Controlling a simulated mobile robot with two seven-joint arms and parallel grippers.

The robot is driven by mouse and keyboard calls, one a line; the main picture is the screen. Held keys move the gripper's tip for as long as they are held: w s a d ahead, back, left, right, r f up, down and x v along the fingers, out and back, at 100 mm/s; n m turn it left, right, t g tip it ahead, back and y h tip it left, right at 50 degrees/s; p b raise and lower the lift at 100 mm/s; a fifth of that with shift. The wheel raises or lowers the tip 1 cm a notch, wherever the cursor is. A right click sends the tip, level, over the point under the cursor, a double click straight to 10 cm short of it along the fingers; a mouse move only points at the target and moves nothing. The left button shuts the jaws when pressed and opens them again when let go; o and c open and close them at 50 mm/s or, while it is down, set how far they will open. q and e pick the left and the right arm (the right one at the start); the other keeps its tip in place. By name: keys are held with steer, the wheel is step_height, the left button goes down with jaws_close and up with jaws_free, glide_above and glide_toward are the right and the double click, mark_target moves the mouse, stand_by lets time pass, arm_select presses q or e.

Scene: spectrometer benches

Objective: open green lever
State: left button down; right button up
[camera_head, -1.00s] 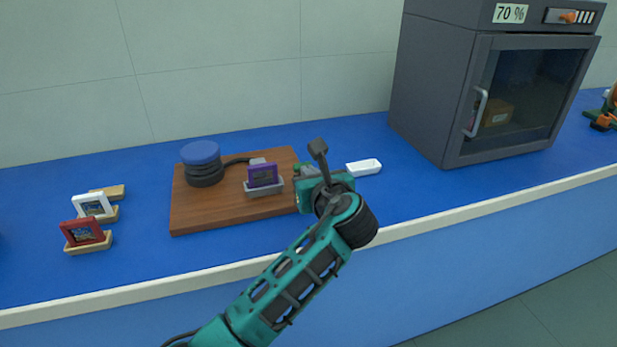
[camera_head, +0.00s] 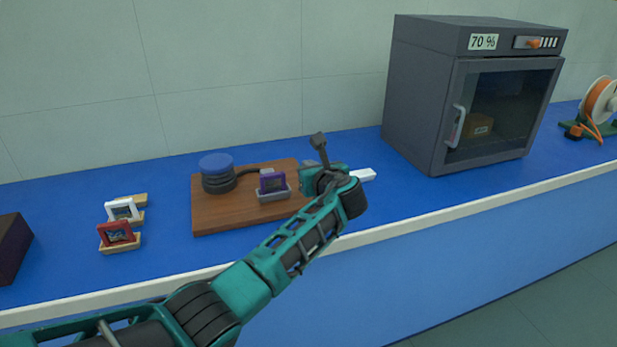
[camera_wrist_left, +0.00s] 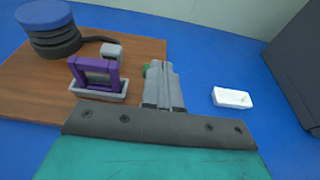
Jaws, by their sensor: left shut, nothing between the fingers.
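A small green part (camera_wrist_left: 148,70), likely the green lever, shows at the right edge of the wooden board in the left wrist view. It sits just left of my left gripper's fingers and is partly hidden behind them; I cannot tell whether they touch. My left gripper (camera_wrist_left: 163,75) is shut with nothing between its fingers. In the head view my left gripper (camera_head: 312,176) is over the board's right end, and the wrist hides most of that spot. The wooden board (camera_head: 228,217) carries a purple-framed piece in a grey holder (camera_head: 273,186). My right gripper is not in view.
A blue-capped black cylinder (camera_head: 217,172) with a cable stands on the board. A dark oven (camera_head: 425,110) stands behind right. Red (camera_head: 116,233) and white (camera_head: 123,210) framed pieces sit left. Blue bench lies clear between.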

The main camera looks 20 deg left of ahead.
arm_select(q)
steer(key=shift+w+a+r+p, duration=0.4)
steer(key=shift+w+r+p, duration=0.05)
steer(key=shift+w+r, duration=0.1)
steer(key=shift+w+a, duration=0.15)
steer(key=shift+w, duration=0.1)
steer(key=shift+w+a+p, duration=0.3)
steer(key=shift+w, duration=0.25)
steer(key=shift+w+a+f, duration=0.1)
steer(key=shift+w+a, duration=0.1)
steer(key=shift+w, duration=0.1)
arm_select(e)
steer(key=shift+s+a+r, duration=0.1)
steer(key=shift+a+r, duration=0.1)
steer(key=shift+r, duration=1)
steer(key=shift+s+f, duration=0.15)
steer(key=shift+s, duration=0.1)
arm_select(q)
steer(key=shift+s, duration=0.1)
